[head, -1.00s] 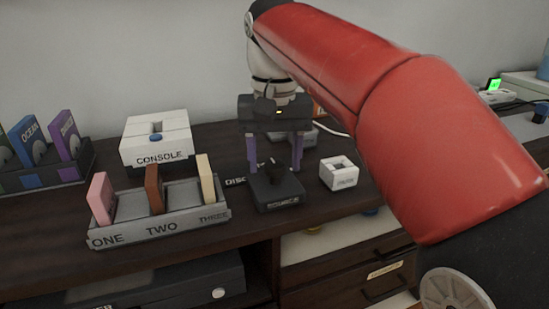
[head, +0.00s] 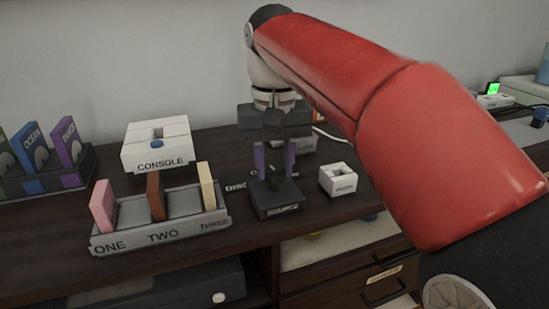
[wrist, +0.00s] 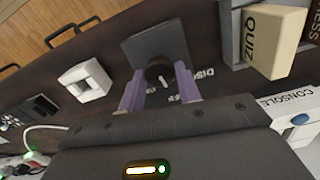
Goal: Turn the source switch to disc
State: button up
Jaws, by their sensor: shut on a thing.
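The source switch (head: 276,207) is a dark square box labelled SOURCE, with a black round knob on top. The knob (wrist: 158,70) shows in the wrist view with a short white mark on it. My gripper (head: 275,174) points down over the switch, its two purple fingers on either side of the knob and shut on it. The fingers also show in the wrist view (wrist: 158,82). The word DISC (wrist: 203,76) is printed on the surface beside the switch. Another label nearby is partly hidden by a finger.
A white console box (head: 157,146) stands at the back left. A grey tray (head: 160,236) marked ONE, TWO, THREE holds pink, brown and cream cartridges in front of it. A small white block (head: 338,180) sits close right of the switch. A cartridge rack (head: 45,184) stands far left.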

aim_at(274, 170)
jog(key=n+p, duration=0.2)
jog(key=n, duration=0.1)
jog(key=shift+r, duration=0.2)
jog(key=shift+f+n+p, duration=0.1)
jog(key=shift+n+p, duration=0.95)
jog(key=shift+n, duration=1.15)
jog(key=o, duration=1)
jog(key=shift+f, duration=0.1)
jog(key=shift+c, duration=0.2)
notch_tip(274, 170, up, 8)
jog(key=shift+f+p, duration=0.1)
jog(key=shift+p, duration=0.7)
